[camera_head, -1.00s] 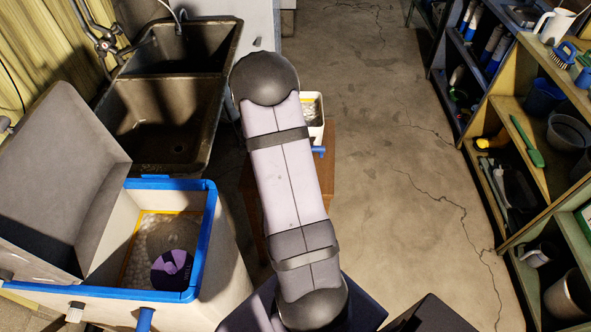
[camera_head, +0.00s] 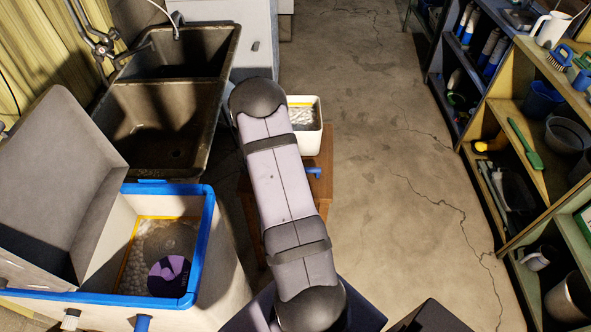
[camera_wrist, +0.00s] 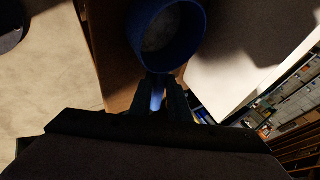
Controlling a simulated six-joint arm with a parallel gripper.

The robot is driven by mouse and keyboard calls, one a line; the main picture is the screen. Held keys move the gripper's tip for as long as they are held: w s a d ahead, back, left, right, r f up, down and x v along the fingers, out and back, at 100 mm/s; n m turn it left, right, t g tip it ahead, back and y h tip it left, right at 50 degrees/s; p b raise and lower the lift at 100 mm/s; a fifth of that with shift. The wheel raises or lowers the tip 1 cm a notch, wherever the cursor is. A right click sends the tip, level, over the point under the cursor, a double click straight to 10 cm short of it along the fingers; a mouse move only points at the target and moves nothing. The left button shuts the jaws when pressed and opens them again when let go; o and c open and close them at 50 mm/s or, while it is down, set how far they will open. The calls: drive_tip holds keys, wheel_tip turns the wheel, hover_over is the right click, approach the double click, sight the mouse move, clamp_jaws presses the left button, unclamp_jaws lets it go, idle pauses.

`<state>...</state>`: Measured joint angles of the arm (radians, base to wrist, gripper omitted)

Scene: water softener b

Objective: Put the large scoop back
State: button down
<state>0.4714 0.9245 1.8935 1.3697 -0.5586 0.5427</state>
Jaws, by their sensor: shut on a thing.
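The large scoop, a deep blue round cup (camera_wrist: 172,62), fills the top middle of the wrist view. Its rim faces the camera, and its inside looks grey; I cannot tell surely whether it holds anything. My gripper (camera_wrist: 157,98) is shut on the scoop's blue handle, just below the cup. In the head view my arm hides the gripper and most of the scoop; a short blue piece (camera_head: 314,172), which looks like part of the scoop, shows right of the arm, over the wooden stand (camera_head: 318,202).
A white tub (camera_head: 318,138) of pale pellets stands on the stand's far end. At left is the open softener cabinet (camera_head: 213,225) with a blue rim, pellets and a purple-topped part inside. The sink (camera_head: 165,120) is behind it. Shelves (camera_head: 505,105) line the right; the floor between is clear.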

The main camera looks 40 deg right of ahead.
drive_tip(key=shift+f, duration=0.2)
drive_tip(key=c, duration=1.7)
unclamp_jaws()
drive_tip(key=shift+o, duration=0.2)
drive_tip(key=shift+r, duration=0.1)
drive_tip(key=shift+r, duration=0.15)
drive_tip(key=v, duration=1.2)
drive_tip(key=shift+d, duration=0.1)
